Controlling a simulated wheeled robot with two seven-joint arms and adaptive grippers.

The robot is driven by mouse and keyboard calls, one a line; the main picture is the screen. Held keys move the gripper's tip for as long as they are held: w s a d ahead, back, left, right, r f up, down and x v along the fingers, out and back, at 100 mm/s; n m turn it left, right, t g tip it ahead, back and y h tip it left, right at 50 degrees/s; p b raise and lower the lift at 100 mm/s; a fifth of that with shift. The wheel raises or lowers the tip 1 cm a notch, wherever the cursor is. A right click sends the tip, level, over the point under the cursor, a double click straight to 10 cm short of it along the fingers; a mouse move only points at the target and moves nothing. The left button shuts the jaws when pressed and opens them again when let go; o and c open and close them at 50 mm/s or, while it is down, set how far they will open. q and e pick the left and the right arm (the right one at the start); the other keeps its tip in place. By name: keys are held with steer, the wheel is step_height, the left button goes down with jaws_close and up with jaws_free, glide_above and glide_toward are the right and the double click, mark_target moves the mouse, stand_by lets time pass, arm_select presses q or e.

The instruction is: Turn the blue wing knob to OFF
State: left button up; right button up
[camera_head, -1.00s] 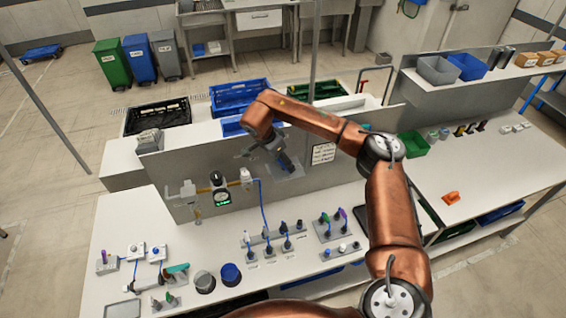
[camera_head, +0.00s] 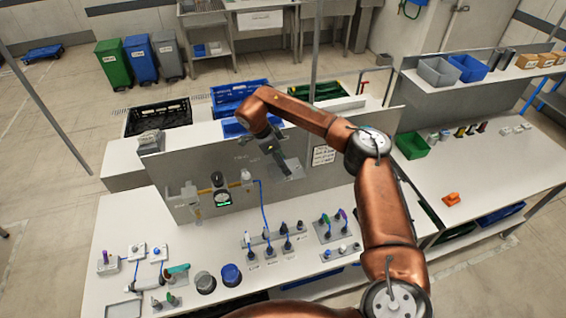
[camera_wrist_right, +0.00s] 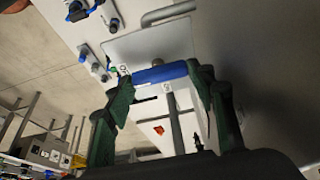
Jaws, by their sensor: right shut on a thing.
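The blue wing knob (camera_wrist_right: 162,73) shows in the right wrist view as a blue bar lying across a light grey plate (camera_wrist_right: 150,42). My right gripper (camera_wrist_right: 160,80) has one dark green finger at each end of the bar and is shut on it. Small printed labels sit beside the knob, partly covered and too small to read surely. In the head view my right gripper (camera_head: 279,160) is at the plate on the upright grey panel (camera_head: 330,178); the knob itself is hidden or too small there. My left gripper is not in view.
A gauge (camera_head: 222,198) with pipes and a blue cable is on the panel left of my gripper. Plugs, switches and a blue round knob (camera_head: 231,273) stand on the white bench below. Crates (camera_head: 158,117) lie behind the panel. A grey pipe crosses near the knob.

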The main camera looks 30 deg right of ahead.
steer(key=o, duration=1.2)
steer(key=shift+r, duration=0.1)
steer(key=shift+c, duration=0.2)
